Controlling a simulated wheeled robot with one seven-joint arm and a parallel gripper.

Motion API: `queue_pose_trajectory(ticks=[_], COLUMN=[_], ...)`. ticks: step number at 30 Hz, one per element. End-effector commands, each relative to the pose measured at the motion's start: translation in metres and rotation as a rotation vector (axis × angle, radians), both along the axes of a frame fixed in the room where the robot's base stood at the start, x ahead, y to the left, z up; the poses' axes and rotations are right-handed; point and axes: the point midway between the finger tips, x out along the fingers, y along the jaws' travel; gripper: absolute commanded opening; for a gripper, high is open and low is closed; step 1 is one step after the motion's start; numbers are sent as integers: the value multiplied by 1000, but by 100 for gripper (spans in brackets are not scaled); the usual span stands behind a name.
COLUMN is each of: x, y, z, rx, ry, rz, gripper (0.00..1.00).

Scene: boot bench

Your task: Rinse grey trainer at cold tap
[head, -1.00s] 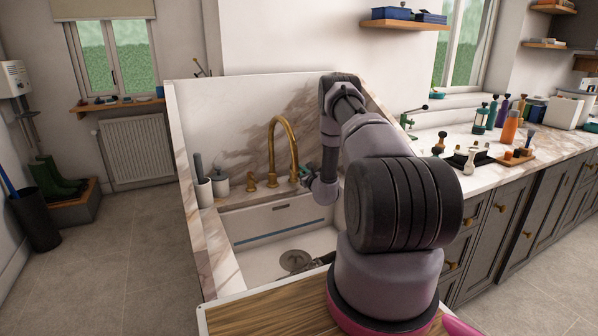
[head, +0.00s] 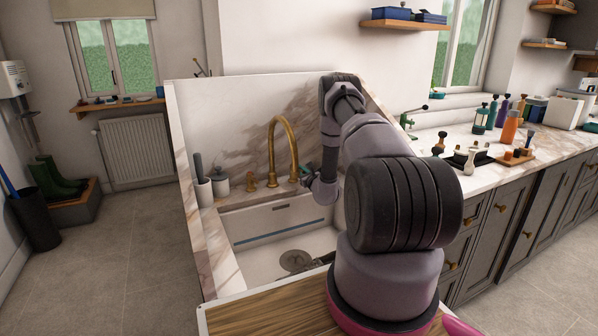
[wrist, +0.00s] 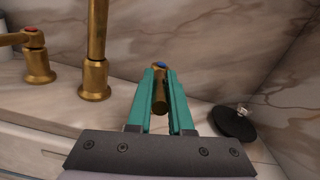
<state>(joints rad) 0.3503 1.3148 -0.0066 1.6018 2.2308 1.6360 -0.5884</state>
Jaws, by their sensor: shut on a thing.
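In the wrist view the teal fingers of my gripper (wrist: 160,97) are shut on the cold tap (wrist: 160,93), a brass handle with a blue cap. The brass spout (wrist: 96,50) and the red-capped hot tap (wrist: 36,60) stand to its left. In the head view my gripper (head: 305,172) is at the back of the sink, right of the arched spout (head: 283,122); the cold tap is hidden there.
A grey pot (head: 221,182) and a white holder (head: 203,190) stand on the ledge left of the taps. A round black item (wrist: 234,121) lies right of my gripper. Marble walls enclose the sink. Bottles (head: 510,127) and a wooden tray (head: 513,157) occupy the right counter.

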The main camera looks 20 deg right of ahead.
Motion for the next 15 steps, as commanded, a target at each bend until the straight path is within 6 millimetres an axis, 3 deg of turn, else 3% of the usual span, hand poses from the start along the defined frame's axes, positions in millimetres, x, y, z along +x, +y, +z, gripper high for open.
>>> queue_pose_trajectory(ticks=[8,15], x=[0,1], y=[-1,-11], z=[0,0], rx=[0,-1], ry=[0,-3], rz=[6,132], gripper=[0,0])
